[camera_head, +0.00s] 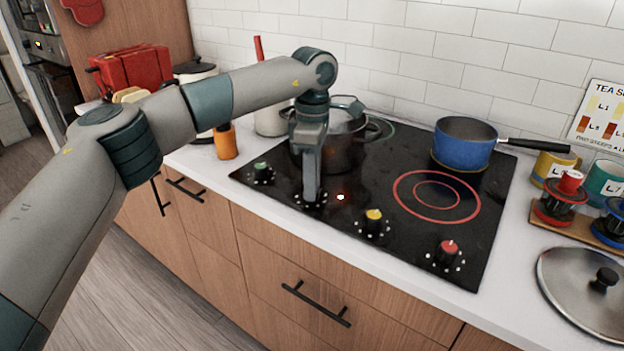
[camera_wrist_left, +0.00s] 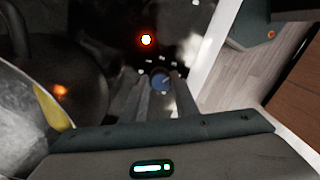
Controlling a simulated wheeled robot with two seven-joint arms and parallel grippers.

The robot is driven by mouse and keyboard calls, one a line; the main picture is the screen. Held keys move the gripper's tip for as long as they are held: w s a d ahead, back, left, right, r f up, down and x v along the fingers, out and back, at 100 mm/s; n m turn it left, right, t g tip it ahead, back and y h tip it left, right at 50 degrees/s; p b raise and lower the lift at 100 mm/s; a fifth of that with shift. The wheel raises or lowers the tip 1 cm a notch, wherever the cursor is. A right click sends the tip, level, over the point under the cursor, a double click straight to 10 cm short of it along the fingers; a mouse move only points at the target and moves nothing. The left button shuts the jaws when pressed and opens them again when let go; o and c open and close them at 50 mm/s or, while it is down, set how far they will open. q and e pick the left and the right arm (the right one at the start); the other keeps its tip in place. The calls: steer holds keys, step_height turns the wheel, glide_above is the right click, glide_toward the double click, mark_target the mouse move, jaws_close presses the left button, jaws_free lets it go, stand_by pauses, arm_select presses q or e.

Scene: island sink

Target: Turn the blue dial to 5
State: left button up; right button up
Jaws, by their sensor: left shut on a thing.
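The blue dial (camera_wrist_left: 160,81) shows between the fingertips of my left gripper (camera_wrist_left: 158,88) in the left wrist view. White marks ring the dial, but the number it points to is too small to read. In the head view my left gripper (camera_head: 311,196) reaches straight down onto the black cooktop (camera_head: 345,240), between the green dial (camera_head: 262,170) and the yellow dial (camera_head: 373,221). It is shut on the blue dial, which it hides in that view. My right gripper is not in view.
A grey pot (camera_head: 343,150) stands just behind my left gripper. A blue saucepan (camera_head: 464,146) sits at the back right. A red dial (camera_head: 447,252) is at the front right. An orange bottle (camera_head: 225,142) stands left of the cooktop. A glowing ring marks the right burner.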

arm_select(q)
steer(key=m, duration=0.3)
steer(key=shift+r+m, duration=0.1)
steer(key=shift+m, duration=0.2)
steer(key=m, duration=0.3)
steer(key=shift+m+p, duration=0.3)
steer(key=m, duration=0.2)
steer(key=shift+m, duration=2.4)
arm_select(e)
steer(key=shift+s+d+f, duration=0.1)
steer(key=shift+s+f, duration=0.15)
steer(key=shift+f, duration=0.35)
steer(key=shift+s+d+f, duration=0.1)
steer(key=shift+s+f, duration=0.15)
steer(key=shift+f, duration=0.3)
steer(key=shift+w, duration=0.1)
arm_select(q)
steer(key=o, duration=1.1)
